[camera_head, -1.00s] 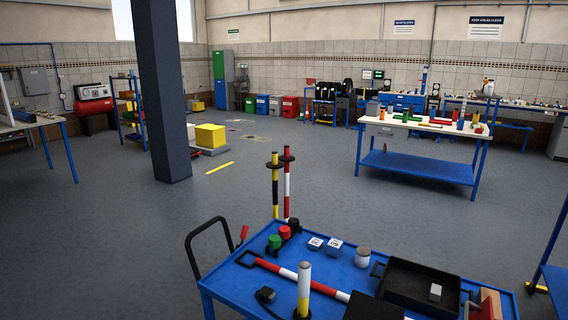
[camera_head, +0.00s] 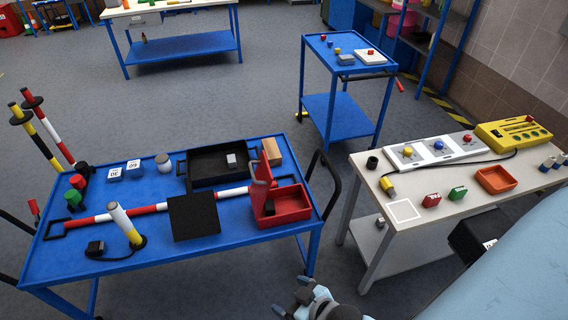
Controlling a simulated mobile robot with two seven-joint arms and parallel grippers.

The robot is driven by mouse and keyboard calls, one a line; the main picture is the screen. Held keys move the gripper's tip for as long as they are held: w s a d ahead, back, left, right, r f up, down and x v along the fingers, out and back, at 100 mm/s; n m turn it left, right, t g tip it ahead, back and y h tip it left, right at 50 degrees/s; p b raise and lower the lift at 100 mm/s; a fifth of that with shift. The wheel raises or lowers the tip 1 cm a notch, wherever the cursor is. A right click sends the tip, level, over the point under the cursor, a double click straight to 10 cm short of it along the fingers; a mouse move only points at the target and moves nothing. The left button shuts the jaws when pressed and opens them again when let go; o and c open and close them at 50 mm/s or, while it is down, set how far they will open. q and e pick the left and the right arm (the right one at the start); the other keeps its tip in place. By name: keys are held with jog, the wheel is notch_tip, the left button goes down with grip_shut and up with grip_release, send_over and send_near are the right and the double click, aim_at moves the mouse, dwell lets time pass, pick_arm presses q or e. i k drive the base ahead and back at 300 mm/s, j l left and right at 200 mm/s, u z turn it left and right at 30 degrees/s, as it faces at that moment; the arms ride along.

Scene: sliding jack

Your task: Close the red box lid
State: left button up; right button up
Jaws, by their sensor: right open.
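The red box (camera_head: 290,215) sits at the right front corner of the blue cart top, with its open side facing up. Its red lid (camera_head: 262,172) stands raised, roughly upright, at the box's left side. A small dark thing shows inside the box. My right gripper (camera_head: 291,295) is at the bottom edge of the view, open and empty. In the picture it is below the red box and apart from it, off the cart's front edge. My left gripper is not in view.
On the blue cart (camera_head: 165,262), a black plate (camera_head: 194,216), a black tray (camera_head: 205,180), a red-white bar (camera_head: 145,211) and a wooden block (camera_head: 271,150) lie left of or behind the box. A beige table (camera_head: 440,218) stands to the right, past a gap.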

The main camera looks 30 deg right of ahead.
aim_at(263, 178)
jog(key=z, duration=0.8)
jog(key=i+l+z, duration=0.15)
jog(key=i, duration=0.2)
jog(key=i+l+z, duration=0.2)
jog(key=i+j, duration=0.05)
jog(key=i, duration=0.05)
